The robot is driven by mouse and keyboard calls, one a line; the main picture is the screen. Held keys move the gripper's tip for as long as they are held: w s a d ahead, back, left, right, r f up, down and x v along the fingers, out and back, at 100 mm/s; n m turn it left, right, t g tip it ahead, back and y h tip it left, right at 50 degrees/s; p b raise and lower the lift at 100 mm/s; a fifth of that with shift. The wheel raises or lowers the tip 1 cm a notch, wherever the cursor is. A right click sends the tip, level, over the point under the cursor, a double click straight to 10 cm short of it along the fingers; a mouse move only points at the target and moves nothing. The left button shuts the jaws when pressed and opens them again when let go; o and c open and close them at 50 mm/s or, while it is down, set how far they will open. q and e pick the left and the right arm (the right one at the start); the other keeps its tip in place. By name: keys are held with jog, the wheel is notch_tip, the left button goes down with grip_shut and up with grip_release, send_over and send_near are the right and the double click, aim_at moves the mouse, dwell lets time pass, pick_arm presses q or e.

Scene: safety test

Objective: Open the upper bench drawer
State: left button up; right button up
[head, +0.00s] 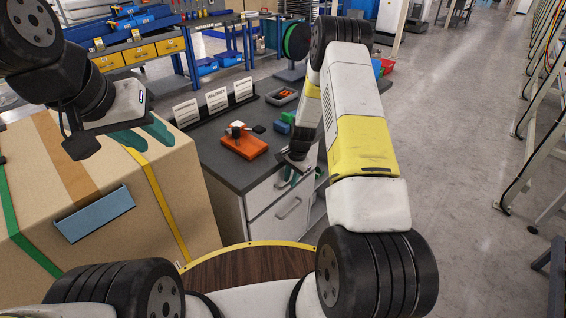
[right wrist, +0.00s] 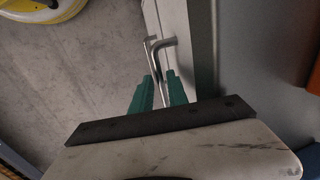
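The bench's upper drawer (head: 266,191) is a white front below the grey worktop, and it looks shut. Its metal handle, mostly hidden in the head view, shows in the right wrist view (right wrist: 153,62). My right gripper (head: 290,174) is at this handle. In the right wrist view its teal fingers (right wrist: 159,78) stand on either side of the handle bar, with a small gap visible, so it appears open around it. My left gripper (head: 157,143) is over the cardboard box at the left; its teal fingers look apart and empty.
The lower drawer (head: 277,223) has its own bar handle and looks shut. The large cardboard box (head: 180,200) stands left of the bench. An orange device (head: 244,147) and white signs stand on the worktop (head: 217,160).

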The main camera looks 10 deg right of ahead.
grip_shut()
dwell(1.4)
